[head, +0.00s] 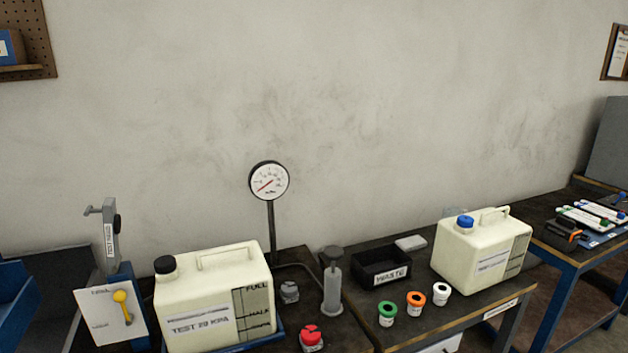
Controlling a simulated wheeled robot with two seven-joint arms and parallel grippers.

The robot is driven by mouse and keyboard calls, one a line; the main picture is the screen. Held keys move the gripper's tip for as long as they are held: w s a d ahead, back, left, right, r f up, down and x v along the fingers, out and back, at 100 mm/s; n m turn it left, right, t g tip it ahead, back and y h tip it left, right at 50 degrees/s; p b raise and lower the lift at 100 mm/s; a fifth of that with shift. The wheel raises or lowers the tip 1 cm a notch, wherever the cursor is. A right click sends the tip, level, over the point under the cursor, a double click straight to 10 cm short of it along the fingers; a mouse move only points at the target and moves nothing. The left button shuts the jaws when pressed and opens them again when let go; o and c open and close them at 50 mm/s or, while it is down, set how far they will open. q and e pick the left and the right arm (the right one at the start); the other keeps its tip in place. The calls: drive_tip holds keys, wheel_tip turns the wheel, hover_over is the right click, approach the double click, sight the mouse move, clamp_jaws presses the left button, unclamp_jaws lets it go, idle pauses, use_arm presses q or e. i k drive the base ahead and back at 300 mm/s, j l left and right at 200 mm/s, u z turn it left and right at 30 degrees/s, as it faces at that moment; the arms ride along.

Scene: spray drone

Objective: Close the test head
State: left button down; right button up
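The test head (110,240) is a grey upright piece with a label, on the left of the head view. It has a dark knob on its right side and a small arm at its top pointing left. It stands raised above a blue support. In front of it is a white panel (98,318) with a yellow lever (122,305). Neither of my grippers is in view.
A pressure gauge (269,181) stands on a post behind the tank. A blue bin (15,305) is at far left.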

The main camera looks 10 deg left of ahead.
sight(112, 225)
drive_tip(key=k+j+u, duration=0.15)
drive_tip(key=j+u, duration=0.15)
drive_tip(key=j, duration=0.65)
drive_tip(key=j+u, duration=0.35)
drive_tip(key=j, duration=0.65)
